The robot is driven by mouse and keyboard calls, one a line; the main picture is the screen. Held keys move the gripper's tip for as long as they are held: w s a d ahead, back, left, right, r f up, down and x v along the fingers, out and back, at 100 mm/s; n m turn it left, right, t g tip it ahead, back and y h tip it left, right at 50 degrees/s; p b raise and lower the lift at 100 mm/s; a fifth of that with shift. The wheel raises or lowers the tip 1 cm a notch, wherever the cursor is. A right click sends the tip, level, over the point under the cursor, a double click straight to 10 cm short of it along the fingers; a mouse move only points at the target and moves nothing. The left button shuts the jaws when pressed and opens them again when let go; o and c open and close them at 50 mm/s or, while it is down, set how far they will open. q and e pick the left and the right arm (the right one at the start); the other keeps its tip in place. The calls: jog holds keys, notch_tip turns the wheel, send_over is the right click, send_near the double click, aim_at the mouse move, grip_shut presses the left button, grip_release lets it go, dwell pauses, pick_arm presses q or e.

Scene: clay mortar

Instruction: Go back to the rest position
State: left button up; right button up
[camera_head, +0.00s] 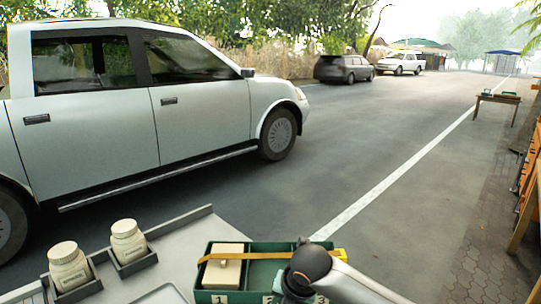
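Part of one of my arms shows at the bottom centre, coming in from the right: a silver link and a dark rounded joint over the green box (231,297). The dark part runs down out of the frame, and no fingers show. My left gripper is not in view. The green box has numbered compartments. A cream block (223,268) sits in compartment 1 with a yellow strap (258,256) across the top. My arm hides part of the box around labels 2 and 3.
Two white jars with lids, one (69,268) at left and one (128,243) beside it, stand in grey holders on the grey work surface (185,232). A silver pickup (110,110) is parked close beyond. A wooden table (498,99) stands far right. The road between is clear.

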jog(key=s+a+f+m+t+y, duration=0.15)
jog(key=s+f+m+y, duration=0.25)
jog(key=s+f+m, duration=0.95)
jog(key=s+d+f+m+t+h, duration=0.2)
jog(key=s+d+f+m, duration=0.2)
jog(key=s+d+m, duration=0.3)
jog(key=s+d+f+m+t+h, duration=0.15)
jog(key=s+d+f+m, duration=0.3)
jog(key=d+m, duration=0.45)
jog(key=shift+m, duration=0.75)
jog(key=r+p, duration=0.3)
jog(key=s+r+p, duration=0.1)
jog(key=r, duration=0.1)
jog(key=shift+a+p, duration=0.2)
jog(key=shift+p, duration=0.2)
